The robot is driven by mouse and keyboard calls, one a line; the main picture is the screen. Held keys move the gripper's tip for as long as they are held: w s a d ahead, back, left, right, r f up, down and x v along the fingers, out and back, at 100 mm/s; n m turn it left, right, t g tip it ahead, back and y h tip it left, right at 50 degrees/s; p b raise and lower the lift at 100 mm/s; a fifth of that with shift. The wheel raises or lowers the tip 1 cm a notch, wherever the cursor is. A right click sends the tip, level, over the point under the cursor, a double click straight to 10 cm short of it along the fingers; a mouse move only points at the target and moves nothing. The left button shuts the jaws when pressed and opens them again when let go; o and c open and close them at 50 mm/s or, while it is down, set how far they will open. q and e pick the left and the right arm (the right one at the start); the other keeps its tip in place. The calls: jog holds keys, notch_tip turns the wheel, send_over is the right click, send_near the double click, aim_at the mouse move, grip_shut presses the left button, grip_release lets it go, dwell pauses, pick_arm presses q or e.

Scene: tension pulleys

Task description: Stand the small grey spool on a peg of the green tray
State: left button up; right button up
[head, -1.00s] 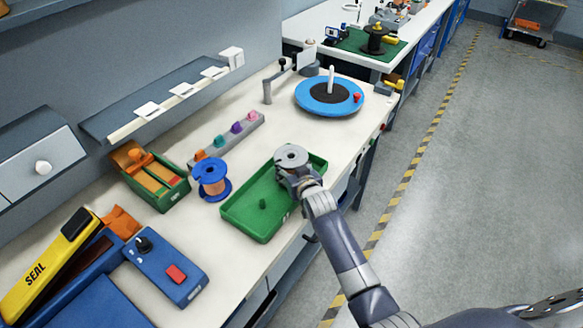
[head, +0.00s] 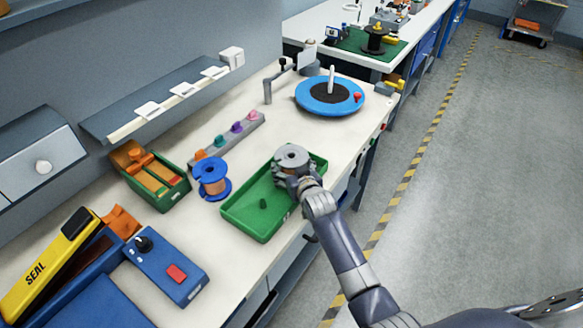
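The small grey spool (head: 291,157) is upright at the far end of the green tray (head: 238,222). My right gripper (head: 291,178) is around the spool's near side, its fingers closed against it below the top flange. The spool's lower part is hidden by the gripper and tray wall, so I cannot tell whether it is on a peg. A bare green peg (head: 263,203) stands in the near half of the tray. My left gripper is out of view.
A blue spool with copper wire (head: 211,178) stands just left of the tray. Behind it is a grey strip with coloured knobs (head: 228,137). A blue turntable (head: 331,97) with a white post stands further back. A blue control box (head: 166,268) is at the front left.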

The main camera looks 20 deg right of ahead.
jog(key=shift+s+f, duration=0.2)
jog(key=shift+f, duration=0.3)
jog(key=shift+r+v, duration=0.25)
jog(key=shift+v, duration=1.75)
jog(key=shift+r+v, duration=0.25)
jog(key=shift+v, duration=1.8)
jog(key=shift+w, duration=0.25)
